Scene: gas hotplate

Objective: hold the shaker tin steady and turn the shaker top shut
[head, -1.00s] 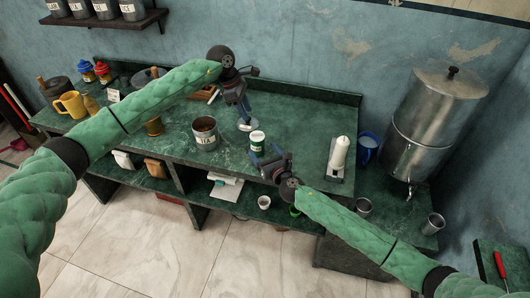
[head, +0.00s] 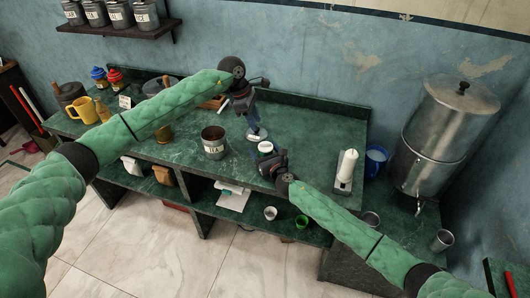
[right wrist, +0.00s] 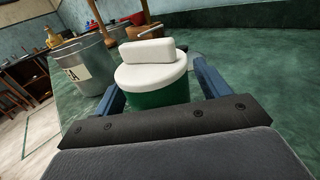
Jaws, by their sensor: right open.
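The shaker tin is green with a round white shaker top (right wrist: 155,75). A white block sits on the top, and a thin metal piece shows behind the block. In the head view the shaker top (head: 265,147) shows on the counter just beyond my right gripper (head: 264,158). The right wrist view shows the green tin (right wrist: 160,98) upright between the two blue fingers of my right gripper (right wrist: 160,88), which is open around it. My left gripper (head: 254,128) points down just behind the tin. A small pale thing shows at its fingertips; whether it is held is unclear.
A grey TEA canister (head: 214,143) stands close to the left of the tin. A white candle-like cylinder (head: 347,165) on a stand is to the right, with a blue mug (head: 375,158) and a large metal urn (head: 440,135) beyond. The counter (head: 310,125) is clear behind and right of the tin.

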